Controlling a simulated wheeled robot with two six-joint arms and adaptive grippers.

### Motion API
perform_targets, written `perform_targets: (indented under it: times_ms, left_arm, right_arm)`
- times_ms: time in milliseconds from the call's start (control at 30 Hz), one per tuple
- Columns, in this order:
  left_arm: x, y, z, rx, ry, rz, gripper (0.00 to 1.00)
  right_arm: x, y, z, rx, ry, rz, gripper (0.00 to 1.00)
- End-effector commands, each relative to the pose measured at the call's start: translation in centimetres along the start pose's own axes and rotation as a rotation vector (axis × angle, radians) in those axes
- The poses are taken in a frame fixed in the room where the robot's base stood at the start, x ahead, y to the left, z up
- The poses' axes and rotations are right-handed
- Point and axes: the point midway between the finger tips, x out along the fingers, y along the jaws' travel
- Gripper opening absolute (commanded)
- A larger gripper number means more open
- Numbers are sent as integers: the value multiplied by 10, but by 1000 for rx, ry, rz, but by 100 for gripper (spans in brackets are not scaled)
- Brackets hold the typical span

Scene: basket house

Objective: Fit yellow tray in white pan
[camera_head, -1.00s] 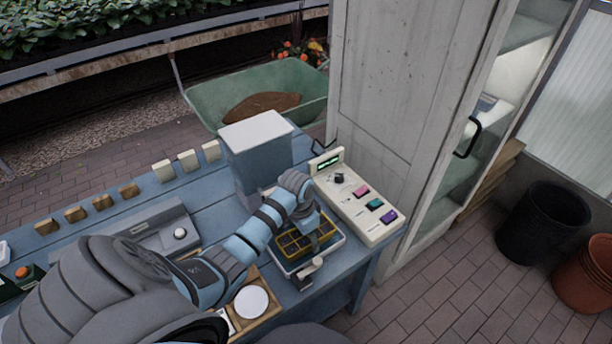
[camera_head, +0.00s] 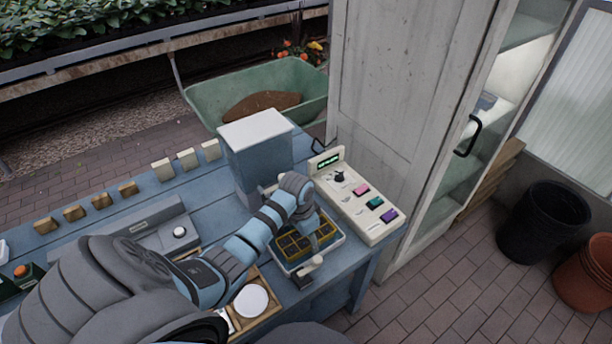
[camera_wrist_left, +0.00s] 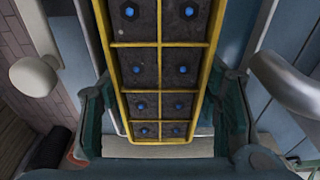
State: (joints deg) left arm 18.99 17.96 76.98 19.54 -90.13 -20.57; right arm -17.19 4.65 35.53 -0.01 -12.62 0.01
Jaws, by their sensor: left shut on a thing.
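The yellow tray (camera_head: 291,247) is a yellow-framed grid of dark cells. In the left wrist view the tray (camera_wrist_left: 160,77) shows blue dots in its cells. The white pan (camera_head: 338,242) is on the bench's right end, its pale rim around the tray. The tray looks level and within the rim; I cannot tell whether it rests on the pan floor. My left gripper (camera_head: 316,241) points down over the tray and is shut on it. Its dark teal fingers flank the tray's near end in the wrist view. The right gripper is not in view.
A control panel (camera_head: 358,202) with coloured buttons stands right of the pan, a grey-blue box (camera_head: 256,160) behind. A pale-ended lever (camera_head: 313,262) is in front of the pan. A round white disc (camera_head: 251,301) lies in a wooden holder at the near left.

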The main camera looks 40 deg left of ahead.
Motion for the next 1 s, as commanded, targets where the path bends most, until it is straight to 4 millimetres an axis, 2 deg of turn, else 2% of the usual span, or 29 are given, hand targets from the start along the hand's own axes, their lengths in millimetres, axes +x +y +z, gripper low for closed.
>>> perform_targets:
  times_ms: [200, 233, 367, 733, 800, 900, 1000]
  left_arm:
    - [0, 0, 0, 0, 1, 0, 17]
    - [0, 0, 0, 0, 1, 0, 61]
    - [0, 0, 0, 0, 1, 0, 81]
    - [0, 1, 0, 1, 0, 2, 82]
    - [0, 1, 0, 1, 0, 2, 92]
    - [0, 1, 0, 1, 0, 2, 100]
    - [0, 1, 0, 0, 0, 1, 100]
  right_arm:
    - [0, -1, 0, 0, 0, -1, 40]
    - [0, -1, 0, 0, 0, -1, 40]
    - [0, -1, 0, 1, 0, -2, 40]
    - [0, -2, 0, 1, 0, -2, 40]
    - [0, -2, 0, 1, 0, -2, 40]
    - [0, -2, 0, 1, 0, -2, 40]
    - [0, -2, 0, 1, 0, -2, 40]
